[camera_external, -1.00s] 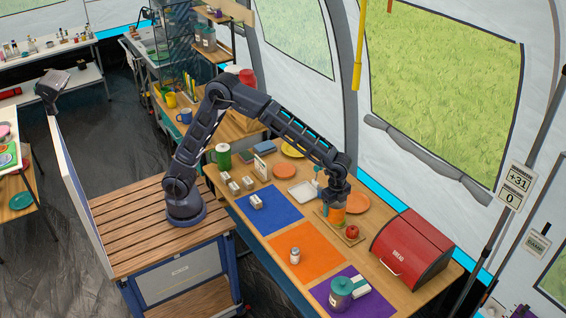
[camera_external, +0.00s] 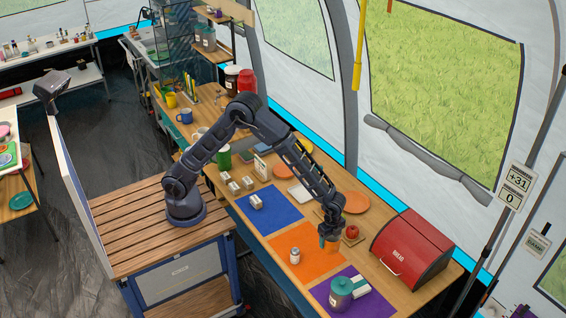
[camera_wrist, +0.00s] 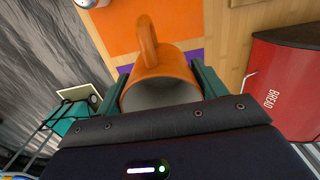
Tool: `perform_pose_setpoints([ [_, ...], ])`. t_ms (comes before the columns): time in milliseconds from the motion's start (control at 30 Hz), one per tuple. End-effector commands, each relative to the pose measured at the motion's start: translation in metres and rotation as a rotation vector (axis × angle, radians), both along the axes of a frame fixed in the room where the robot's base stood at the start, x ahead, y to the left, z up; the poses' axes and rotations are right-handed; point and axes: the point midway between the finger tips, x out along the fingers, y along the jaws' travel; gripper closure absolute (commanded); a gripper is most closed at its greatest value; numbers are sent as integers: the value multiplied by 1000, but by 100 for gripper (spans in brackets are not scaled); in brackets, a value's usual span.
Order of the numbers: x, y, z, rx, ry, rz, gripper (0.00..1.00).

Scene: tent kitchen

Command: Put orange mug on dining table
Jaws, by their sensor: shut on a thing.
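The orange mug (camera_wrist: 160,75) is between the two fingers of my gripper (camera_wrist: 160,92) in the wrist view, with its handle toward the top of the picture. My gripper is shut on it. In the external view my gripper (camera_external: 330,237) is low over the wooden table (camera_external: 375,285), near the right edge of the orange mat. The mug (camera_external: 331,246) shows there just below the fingers, mostly hidden. I cannot tell whether it touches the table.
A red bread box (camera_external: 412,248) stands to the right, with a red apple (camera_external: 352,232) on a small board. A white shaker (camera_external: 295,256) stands on the orange mat (camera_external: 300,243). A teal-lidded pot (camera_external: 342,292) and a white block stand on the purple mat.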

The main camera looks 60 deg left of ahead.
Motion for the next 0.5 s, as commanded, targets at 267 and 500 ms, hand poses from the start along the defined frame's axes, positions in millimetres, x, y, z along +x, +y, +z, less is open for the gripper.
perform_pose_setpoints([
  [267, 0, 0, -61, 2, 1, 0, 54],
  [500, 1, 0, -97, 0, 0, 1, 54],
])
